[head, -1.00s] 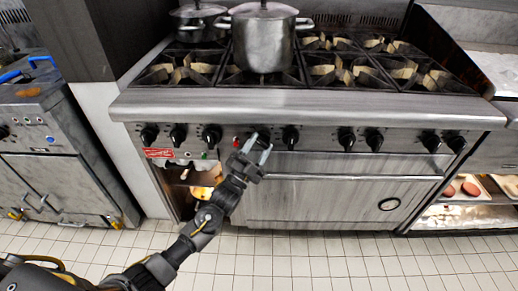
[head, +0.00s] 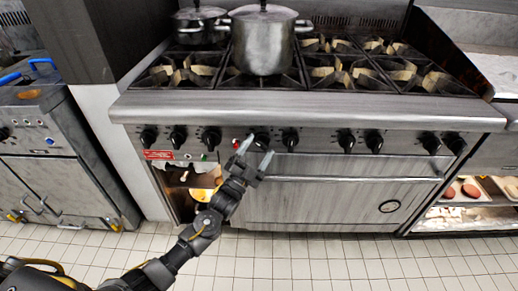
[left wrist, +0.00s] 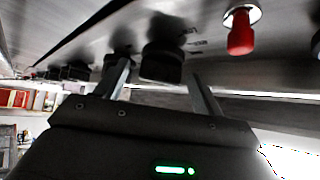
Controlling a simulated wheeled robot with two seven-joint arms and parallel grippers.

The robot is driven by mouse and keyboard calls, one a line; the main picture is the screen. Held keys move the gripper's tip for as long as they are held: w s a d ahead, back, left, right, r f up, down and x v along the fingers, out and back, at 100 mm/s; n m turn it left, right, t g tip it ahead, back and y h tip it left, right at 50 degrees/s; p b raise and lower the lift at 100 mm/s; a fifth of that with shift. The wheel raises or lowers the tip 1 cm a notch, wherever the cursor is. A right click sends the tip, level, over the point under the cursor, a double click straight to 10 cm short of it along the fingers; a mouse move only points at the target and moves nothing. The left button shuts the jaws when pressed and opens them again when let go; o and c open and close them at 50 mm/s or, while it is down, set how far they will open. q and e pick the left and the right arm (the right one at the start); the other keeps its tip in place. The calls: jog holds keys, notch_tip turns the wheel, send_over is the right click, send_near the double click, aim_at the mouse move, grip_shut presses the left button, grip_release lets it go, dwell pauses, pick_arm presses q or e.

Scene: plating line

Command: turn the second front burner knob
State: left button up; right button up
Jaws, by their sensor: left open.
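A row of black burner knobs runs along the front panel of the stove (head: 300,104). One black knob (head: 261,141) is just beyond my left gripper (head: 257,150). In the left wrist view, a black knob (left wrist: 162,62) shows between the two spread fingers of my left gripper (left wrist: 160,72). The fingers are open, one on each side of it in the picture; I cannot tell whether they touch it. Other black knobs stand on both sides, one left (head: 211,139) and one right (head: 290,139). My right gripper is out of view.
A red knob (left wrist: 240,32) sticks out close to the right finger in the left wrist view. The oven door handle (head: 350,178) runs below the panel. A large pot (head: 263,45) and a smaller pot (head: 198,25) stand on the burners. The tiled floor is clear.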

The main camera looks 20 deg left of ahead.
pick_arm(q)
jog(key=v, duration=1)
jog(key=shift+b, duration=0.3)
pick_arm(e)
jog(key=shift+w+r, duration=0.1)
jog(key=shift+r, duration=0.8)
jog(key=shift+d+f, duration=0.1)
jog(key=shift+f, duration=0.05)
